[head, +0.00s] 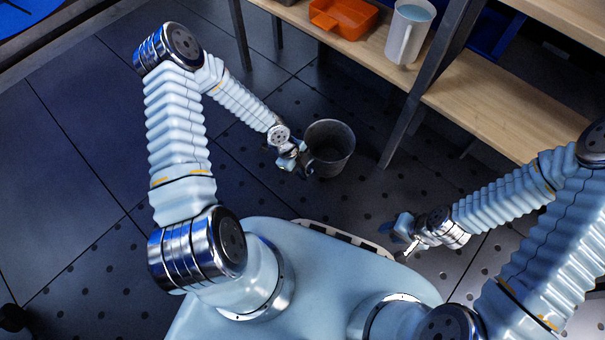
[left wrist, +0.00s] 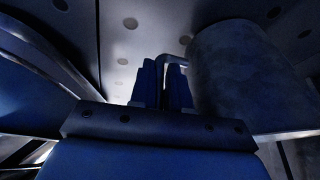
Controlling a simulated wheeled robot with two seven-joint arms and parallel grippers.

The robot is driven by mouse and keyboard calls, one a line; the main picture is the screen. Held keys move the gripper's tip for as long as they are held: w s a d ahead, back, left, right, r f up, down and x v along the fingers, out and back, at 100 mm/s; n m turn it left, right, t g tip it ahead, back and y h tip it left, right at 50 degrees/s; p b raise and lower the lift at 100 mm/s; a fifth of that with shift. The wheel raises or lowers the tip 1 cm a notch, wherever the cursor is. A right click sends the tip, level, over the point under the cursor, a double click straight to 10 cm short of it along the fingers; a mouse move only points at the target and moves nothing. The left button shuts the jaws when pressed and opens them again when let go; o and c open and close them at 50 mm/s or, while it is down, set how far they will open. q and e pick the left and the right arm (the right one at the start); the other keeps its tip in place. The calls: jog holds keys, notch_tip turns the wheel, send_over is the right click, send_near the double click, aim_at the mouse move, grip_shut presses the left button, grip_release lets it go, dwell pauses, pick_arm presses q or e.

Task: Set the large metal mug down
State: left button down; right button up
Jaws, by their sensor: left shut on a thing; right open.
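The large metal mug (head: 332,143) is dark grey and stands out in front of my base in the head view, its open top facing up. My left gripper (head: 304,170) is at the mug's left side, shut on its handle. In the left wrist view the fingers (left wrist: 166,85) close around the handle, and the mug's curved wall (left wrist: 245,75) fills the right side. I cannot tell whether the mug's bottom touches the floor. My right gripper (head: 400,240) is open and empty, to the right of the mug and nearer my base.
A wooden shelf unit (head: 495,105) with dark metal legs stands behind and to the right of the mug. An orange bin (head: 343,16) and a white pitcher (head: 404,35) stand on it. The dark floor (head: 90,130) with round dots is clear on the left.

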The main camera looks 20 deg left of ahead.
pick_arm(q)
notch_tip(320, 180, down, 3)
jog(key=shift+w+a+f+b, duration=0.1)
jog(key=shift+f+b, duration=0.1)
jog(key=shift+b, duration=0.2)
jog(key=c, duration=1.1)
grip_release()
